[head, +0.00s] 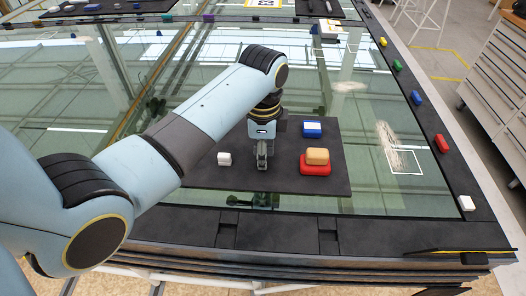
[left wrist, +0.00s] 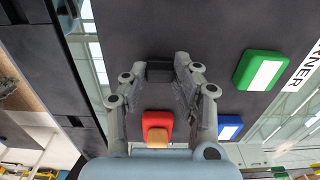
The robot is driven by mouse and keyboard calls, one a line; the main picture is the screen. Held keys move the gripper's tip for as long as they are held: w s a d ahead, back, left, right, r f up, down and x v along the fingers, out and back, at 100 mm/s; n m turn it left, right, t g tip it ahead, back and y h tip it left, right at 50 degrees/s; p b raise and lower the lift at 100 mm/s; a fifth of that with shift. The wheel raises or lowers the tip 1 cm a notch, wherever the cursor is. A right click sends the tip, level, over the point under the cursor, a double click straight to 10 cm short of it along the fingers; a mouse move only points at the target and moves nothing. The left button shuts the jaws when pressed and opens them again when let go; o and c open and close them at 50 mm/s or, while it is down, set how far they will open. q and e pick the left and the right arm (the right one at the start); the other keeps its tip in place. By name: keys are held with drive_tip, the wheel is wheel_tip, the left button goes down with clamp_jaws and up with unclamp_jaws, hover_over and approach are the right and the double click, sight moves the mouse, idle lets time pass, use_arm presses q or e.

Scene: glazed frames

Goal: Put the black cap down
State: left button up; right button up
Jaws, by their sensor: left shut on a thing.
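The black cap (left wrist: 160,72) shows in the left wrist view between the two fingertips. My left gripper (left wrist: 161,77) is shut on it. In the head view my left gripper (head: 262,162) points down over the dark mat (head: 215,177). There the cap cannot be told apart from the dark fingers and mat. I cannot tell whether the cap touches the mat. My right gripper is in neither view.
A tan block on a red block (head: 316,169) and a blue block (head: 312,133) lie right. A green block (left wrist: 251,70) shows in the wrist view. Small coloured blocks line the frame's right edge.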

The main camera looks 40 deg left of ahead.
use_arm(q)
drive_tip(key=o, duration=0.4)
drive_tip(key=shift+f, duration=0.1)
drive_tip(key=shift+c, duration=0.2)
drive_tip(key=o, duration=0.4)
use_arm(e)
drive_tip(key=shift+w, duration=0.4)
use_arm(q)
wheel_tip(320, 180, up, 12)
drive_tip(key=shift+r, duration=0.15)
drive_tip(key=shift+s, duration=0.1)
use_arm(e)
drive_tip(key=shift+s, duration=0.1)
